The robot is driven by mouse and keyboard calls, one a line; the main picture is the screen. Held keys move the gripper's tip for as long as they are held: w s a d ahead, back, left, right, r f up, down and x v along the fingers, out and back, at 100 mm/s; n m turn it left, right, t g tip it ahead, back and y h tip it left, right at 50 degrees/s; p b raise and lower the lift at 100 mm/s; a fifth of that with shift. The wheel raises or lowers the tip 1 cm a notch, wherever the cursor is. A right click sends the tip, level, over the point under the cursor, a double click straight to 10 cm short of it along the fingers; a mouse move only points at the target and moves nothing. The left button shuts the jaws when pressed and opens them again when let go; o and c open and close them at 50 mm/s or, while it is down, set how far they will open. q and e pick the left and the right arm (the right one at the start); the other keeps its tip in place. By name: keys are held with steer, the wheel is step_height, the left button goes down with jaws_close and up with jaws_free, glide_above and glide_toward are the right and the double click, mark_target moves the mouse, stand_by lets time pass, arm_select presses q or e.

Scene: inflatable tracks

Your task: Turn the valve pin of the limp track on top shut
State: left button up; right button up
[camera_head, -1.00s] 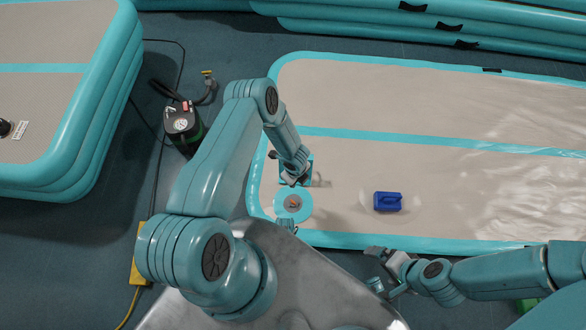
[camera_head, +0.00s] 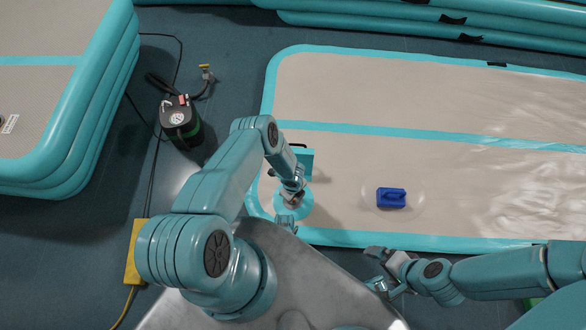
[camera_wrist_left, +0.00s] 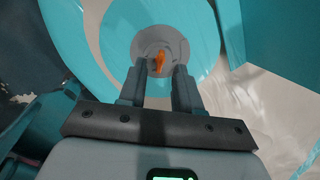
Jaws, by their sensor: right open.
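The limp grey track (camera_head: 340,90) with teal bands lies in the middle and right, its surface wrinkled and shiny at right. Near its front left corner is a round teal patch (camera_head: 306,212) with a valve, mostly hidden by my left arm in the head view. In the left wrist view the patch (camera_wrist_left: 85,45) surrounds a grey valve (camera_wrist_left: 146,47) with an orange pin (camera_wrist_left: 159,62). My left gripper (camera_wrist_left: 160,76) is open, its fingertips on either side of the pin's near end. I cannot tell whether they touch it. My right gripper (camera_head: 374,270) is open and empty, off the track's front edge.
A teal box (camera_head: 306,160) with a black handle stands just behind the valve, beside my left arm. A blue weight (camera_head: 391,198) sits on the track to the right. A black pump (camera_head: 180,122) and a firm stacked track (camera_head: 105,115) are at left.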

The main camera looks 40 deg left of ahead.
arm_select(q)
step_height(320, 180, down, 2)
steer(key=shift+b, duration=0.4)
arm_select(e)
steer(key=shift+f, duration=0.7)
arm_select(q)
jaws_close()
